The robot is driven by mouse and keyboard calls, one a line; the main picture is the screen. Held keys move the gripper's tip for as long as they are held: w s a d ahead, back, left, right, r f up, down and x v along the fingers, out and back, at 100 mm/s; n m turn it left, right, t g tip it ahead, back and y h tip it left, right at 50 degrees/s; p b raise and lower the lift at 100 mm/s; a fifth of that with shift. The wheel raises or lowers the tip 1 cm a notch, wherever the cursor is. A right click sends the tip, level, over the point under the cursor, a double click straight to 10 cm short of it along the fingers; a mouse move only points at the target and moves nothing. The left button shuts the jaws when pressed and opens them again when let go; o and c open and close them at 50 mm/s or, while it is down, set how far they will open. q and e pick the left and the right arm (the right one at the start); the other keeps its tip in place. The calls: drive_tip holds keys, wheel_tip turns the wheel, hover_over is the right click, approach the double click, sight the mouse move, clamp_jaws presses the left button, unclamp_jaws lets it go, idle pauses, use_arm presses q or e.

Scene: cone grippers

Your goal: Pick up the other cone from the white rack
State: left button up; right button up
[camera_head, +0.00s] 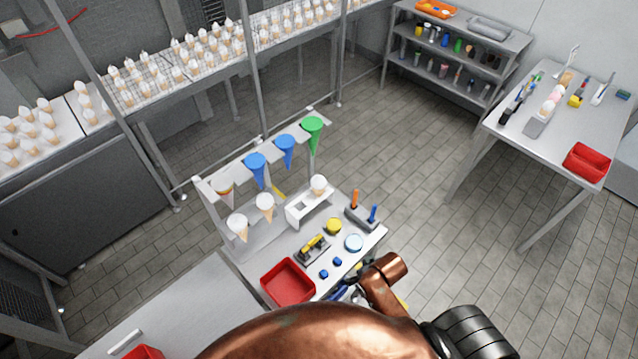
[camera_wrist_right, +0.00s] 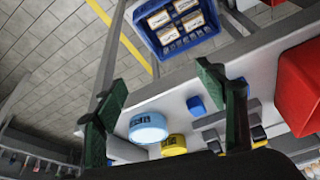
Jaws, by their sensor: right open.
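A small white rack (camera_head: 312,209) stands on the work table in the head view. One cone with a white top (camera_head: 319,184) sits upright in its right side. A dark opening shows at the rack's left, with no cone in it. Two more white-topped cones, a left one (camera_head: 238,226) and a right one (camera_head: 265,204), stand to the left of this rack. My right gripper (camera_wrist_right: 166,102) is open, with nothing between its green fingers, over the table near the tins. My copper arm mostly hides it in the head view. My left gripper is out of view.
A blue-sided tin (camera_wrist_right: 148,127), a yellow tin (camera_wrist_right: 173,146), a blue cube (camera_wrist_right: 196,105) and a red bin (camera_head: 288,282) are on the table. Blue and green funnels (camera_head: 285,146) hang behind the rack. A tool stand (camera_head: 362,216) is right of the rack. A blue crate (camera_wrist_right: 210,38) shows below the table edge.

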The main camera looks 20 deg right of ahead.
drive_tip(key=w+a+r+y+p, duration=0.1)
drive_tip(key=w+a+r, duration=0.1)
drive_tip(key=w+r, duration=0.45)
wheel_tip(320, 180, up, 14)
drive_tip(key=m+t+y, duration=0.1)
drive_tip(key=m+y, duration=0.1)
hover_over(323, 180)
drive_tip(key=s+d, duration=0.2)
drive_tip(key=shift+a, duration=0.15)
drive_tip(key=shift+w+a+f, duration=0.1)
drive_tip(key=shift+w+f, duration=0.1)
drive_tip(key=x, duration=0.2)
drive_tip(key=p+x, duration=0.1)
drive_tip(key=x, duration=0.1)
drive_tip(key=p+x, duration=0.1)
drive_tip(key=x, duration=0.1)
drive_tip(key=shift+s+a+f, duration=0.15)
drive_tip(key=shift+s+f, duration=0.05)
drive_tip(key=shift+s, duration=0.15)
drive_tip(key=shift+w+a+f, duration=0.1)
drive_tip(key=shift+w+f, duration=0.1)
drive_tip(key=shift+f, duration=0.25)
drive_tip(key=c, duration=0.9)
